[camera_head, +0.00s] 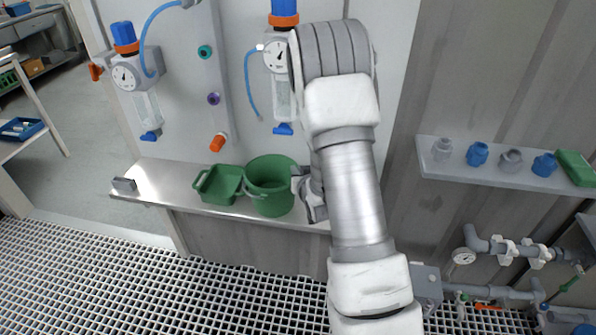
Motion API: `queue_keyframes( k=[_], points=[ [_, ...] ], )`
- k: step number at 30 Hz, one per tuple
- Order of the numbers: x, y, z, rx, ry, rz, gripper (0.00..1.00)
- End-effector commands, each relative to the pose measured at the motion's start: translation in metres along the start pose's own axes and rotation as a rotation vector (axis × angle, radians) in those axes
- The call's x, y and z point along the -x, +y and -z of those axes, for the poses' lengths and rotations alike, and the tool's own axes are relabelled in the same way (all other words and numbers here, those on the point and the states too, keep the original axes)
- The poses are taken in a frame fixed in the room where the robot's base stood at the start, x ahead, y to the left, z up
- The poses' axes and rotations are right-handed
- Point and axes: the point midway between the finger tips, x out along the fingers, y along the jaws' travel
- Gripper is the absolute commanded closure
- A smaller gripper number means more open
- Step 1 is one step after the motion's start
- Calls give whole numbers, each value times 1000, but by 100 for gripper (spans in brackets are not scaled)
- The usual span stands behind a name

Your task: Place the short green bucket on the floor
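Two green vessels stand side by side on a steel shelf (160,178). The left one, a short green bucket (217,184), is low and squarish with a handle at its left side. The right one is a taller, round green bucket (272,196) with a wide open rim. My gripper (309,202) is at the right end of the shelf, just right of the round bucket. It is partly hidden behind my arm, so its fingers and any contact with the bucket are unclear. The short bucket is clear of it.
The floor in front is a white grating (150,285). A small grey block (124,186) lies at the shelf's left end. Gauges with blue hoses (127,77) hang on the wall above. A right shelf (440,170) carries small fittings; pipes (510,250) run below it.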

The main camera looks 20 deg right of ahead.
Motion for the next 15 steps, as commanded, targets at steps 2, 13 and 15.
queue_keyframes(
  k=[2,13,15],
  points=[
    [0,0,0,0,-2,-1,76],
    [0,0,0,0,-2,-1,63],
    [1,0,2,0,-2,-1,63]
  ],
)
